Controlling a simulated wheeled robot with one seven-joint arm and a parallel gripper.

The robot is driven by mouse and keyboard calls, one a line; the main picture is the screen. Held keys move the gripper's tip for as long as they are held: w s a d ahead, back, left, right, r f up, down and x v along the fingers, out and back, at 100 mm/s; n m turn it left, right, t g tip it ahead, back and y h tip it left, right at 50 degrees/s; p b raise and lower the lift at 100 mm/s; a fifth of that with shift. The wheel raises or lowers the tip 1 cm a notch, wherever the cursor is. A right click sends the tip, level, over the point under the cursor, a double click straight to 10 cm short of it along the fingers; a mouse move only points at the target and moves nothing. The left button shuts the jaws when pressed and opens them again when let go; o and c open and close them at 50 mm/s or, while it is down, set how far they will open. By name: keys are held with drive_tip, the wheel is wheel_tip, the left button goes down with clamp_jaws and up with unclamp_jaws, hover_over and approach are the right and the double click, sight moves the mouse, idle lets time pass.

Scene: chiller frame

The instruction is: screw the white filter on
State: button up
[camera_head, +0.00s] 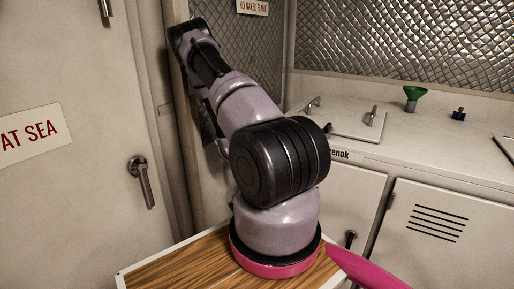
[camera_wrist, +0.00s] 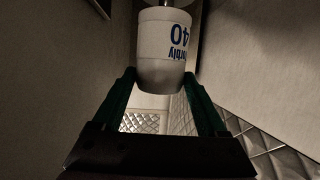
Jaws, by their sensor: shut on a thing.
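The white filter (camera_wrist: 163,48) is a cup-shaped canister with blue lettering that reads upside down, in the upper middle of the wrist view. My gripper (camera_wrist: 162,78) has its two green fingers on either side of the filter's lower part, shut on it. A grey metal stem or fitting (camera_wrist: 168,4) shows right above the filter at the picture's top edge. Whether the filter's top is threaded onto it cannot be told. In the camera_head view my arm reaches up to the left, and neither gripper nor filter can be made out there.
Pale walls flank the gripper closely in the wrist view, with quilted metal panel (camera_wrist: 285,150) at lower right. In the camera_head view, a door handle (camera_head: 141,181) stands left, and a counter (camera_head: 440,135) with a green funnel (camera_head: 413,96) and small blue-brown item (camera_head: 458,114) lies right.

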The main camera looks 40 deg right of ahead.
drive_tip(key=shift+f, duration=0.9)
drive_tip(key=o, duration=1.6)
drive_tip(key=shift+f, duration=0.1)
drive_tip(key=shift+c, duration=0.2)
